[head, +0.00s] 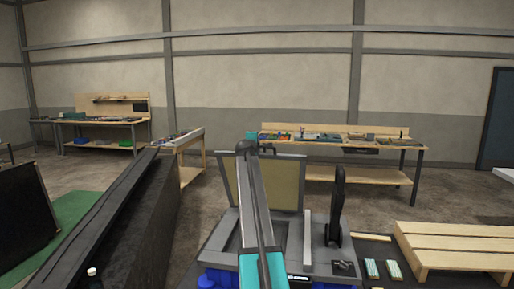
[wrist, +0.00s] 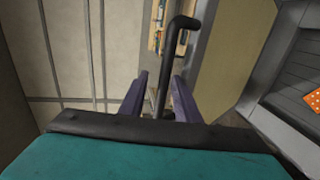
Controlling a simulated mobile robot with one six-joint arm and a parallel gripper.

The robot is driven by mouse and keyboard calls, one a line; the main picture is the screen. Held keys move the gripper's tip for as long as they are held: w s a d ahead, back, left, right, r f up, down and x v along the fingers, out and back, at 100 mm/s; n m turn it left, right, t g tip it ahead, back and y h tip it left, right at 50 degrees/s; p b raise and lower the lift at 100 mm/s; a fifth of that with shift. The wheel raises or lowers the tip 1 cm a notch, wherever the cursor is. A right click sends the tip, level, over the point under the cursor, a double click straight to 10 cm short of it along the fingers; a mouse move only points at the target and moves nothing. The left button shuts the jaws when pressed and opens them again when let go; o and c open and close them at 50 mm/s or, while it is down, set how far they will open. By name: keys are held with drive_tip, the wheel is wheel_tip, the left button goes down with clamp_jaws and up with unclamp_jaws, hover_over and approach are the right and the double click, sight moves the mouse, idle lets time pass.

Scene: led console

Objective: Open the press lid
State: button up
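The press (head: 232,222) stands low in the middle of the head view, with a grey frame and blue parts at its base. Its lid (head: 285,182), a yellowish panel with a grey rim, stands raised and steep at the back. The lid also fills the upper middle right of the wrist view (wrist: 232,60). A black bent handle (wrist: 171,65) beside it reaches down between the purple fingers of my gripper (wrist: 160,92). The fingers are apart, with a gap showing around the handle. My arm hides the gripper and part of the lid in the head view.
A black lever (head: 336,205) stands upright on the press's right side. A wooden pallet (head: 450,243) lies to the right, near small pale green pieces (head: 373,268). A long dark beam-topped block (head: 135,225) is on the left. Workbenches (head: 345,143) stand behind, with open floor between.

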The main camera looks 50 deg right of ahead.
drive_tip(key=shift+s+a, duration=0.1)
drive_tip(key=b+v, duration=0.5)
drive_tip(key=v, duration=0.8)
drive_tip(key=shift+s+a, duration=0.15)
drive_tip(key=shift+a, duration=0.05)
